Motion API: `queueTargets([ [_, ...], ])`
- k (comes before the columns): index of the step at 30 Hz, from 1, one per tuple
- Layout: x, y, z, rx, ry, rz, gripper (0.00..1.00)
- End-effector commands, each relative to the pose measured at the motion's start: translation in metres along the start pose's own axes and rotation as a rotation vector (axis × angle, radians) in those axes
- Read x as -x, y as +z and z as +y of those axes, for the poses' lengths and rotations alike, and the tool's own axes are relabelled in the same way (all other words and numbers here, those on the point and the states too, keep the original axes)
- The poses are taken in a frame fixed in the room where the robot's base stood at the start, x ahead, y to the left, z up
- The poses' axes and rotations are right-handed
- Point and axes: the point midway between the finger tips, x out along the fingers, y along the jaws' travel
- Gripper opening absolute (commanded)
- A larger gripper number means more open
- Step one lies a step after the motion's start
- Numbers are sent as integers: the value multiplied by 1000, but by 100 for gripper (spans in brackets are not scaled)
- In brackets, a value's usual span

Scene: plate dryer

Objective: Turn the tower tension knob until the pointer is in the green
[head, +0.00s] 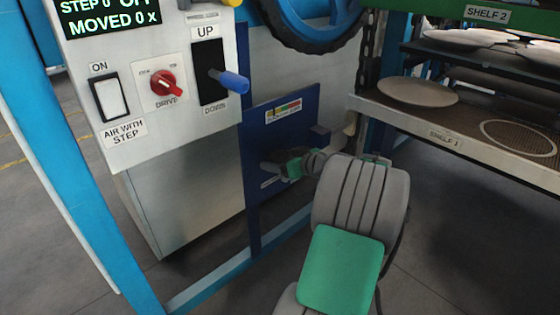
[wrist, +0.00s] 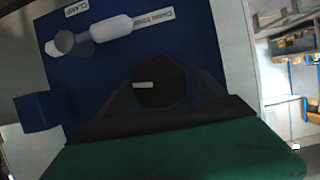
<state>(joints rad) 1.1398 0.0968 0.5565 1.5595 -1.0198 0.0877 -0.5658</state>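The dark tension knob (wrist: 160,88) with a white mark on its face is on a blue panel, under a partly readable "CHAIN TENS..." label in the wrist view. My gripper (wrist: 165,90) has one dark finger on each side of the knob; I cannot tell whether they press on it. In the head view my gripper (head: 290,167) is at the blue panel (head: 262,140), and the knob is not clear there. The coloured gauge (head: 284,110) is above my gripper, with red, yellow and green bands. Its pointer is too small to make out.
A white clamp handle (wrist: 112,28) and a blue block (wrist: 40,112) are close to the knob. The control box (head: 150,85) is at left. Shelf 1 (head: 400,120), with plates, is close on the right of my arm. A handwheel (head: 310,25) is above.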

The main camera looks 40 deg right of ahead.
Motion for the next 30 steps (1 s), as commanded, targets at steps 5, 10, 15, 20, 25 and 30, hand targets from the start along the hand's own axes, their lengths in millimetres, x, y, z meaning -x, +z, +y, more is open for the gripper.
queueTargets([
  [5,0,0,0,0,0,0,64],
  [10,0,0,0,0,1,0,50],
  [15,1,0,0,0,1,0,36],
  [20,1,0,0,0,1,-1,24],
  [25,2,-5,1,-54,-22,-1,24],
  [30,4,-8,2,-231,-94,-5,24],
])
